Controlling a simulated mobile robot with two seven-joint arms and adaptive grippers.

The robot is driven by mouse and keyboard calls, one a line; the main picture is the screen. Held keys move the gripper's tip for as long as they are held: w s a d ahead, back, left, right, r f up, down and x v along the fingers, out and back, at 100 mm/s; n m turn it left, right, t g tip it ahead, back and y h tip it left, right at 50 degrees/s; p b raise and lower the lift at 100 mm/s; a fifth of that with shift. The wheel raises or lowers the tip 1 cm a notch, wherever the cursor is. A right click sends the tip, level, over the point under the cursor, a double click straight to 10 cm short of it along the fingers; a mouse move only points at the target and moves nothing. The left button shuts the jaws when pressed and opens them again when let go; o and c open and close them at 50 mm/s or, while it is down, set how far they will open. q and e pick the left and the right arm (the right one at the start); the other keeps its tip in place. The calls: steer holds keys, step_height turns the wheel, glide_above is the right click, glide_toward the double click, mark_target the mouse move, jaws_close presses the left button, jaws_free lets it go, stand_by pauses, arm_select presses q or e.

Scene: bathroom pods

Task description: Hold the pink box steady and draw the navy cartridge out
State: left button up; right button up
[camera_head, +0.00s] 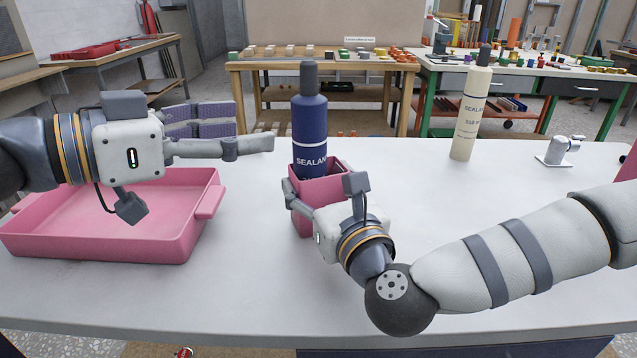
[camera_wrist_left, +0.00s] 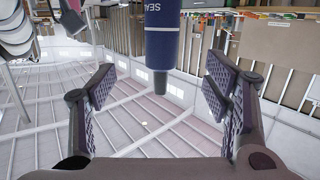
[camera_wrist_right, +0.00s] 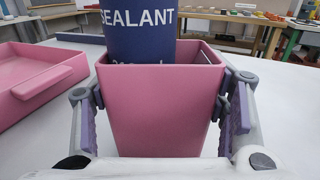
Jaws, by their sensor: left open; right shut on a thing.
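The navy cartridge (camera_head: 310,135), marked SEALANT, stands upright with its lower end inside the pink box (camera_head: 303,224) and its grey cap on top. The right wrist view shows the cartridge (camera_wrist_right: 138,32) in the mouth of the box (camera_wrist_right: 160,105). My right gripper (camera_wrist_right: 160,112) is shut on the box, one finger against each side. My left gripper (camera_head: 252,128) is open and empty, just left of the cartridge, with its fingers pointing towards it. In the left wrist view the cartridge (camera_wrist_left: 162,40) shows ahead, beyond the open fingers (camera_wrist_left: 163,90) and not between them.
A pink tray (camera_head: 110,238) lies on the white table at left, below my left gripper. A cream sealant bottle (camera_head: 470,112) stands at the back right, near a small grey and white device (camera_head: 560,152). The table between box and cream bottle is clear.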

mark_target(294, 120)
arm_select(q)
steer(key=x, duration=1)
steer(key=shift+w+r, duration=0.1)
steer(key=shift+a, duration=0.1)
steer(key=c, duration=1.4)
steer(key=shift+r, duration=0.15)
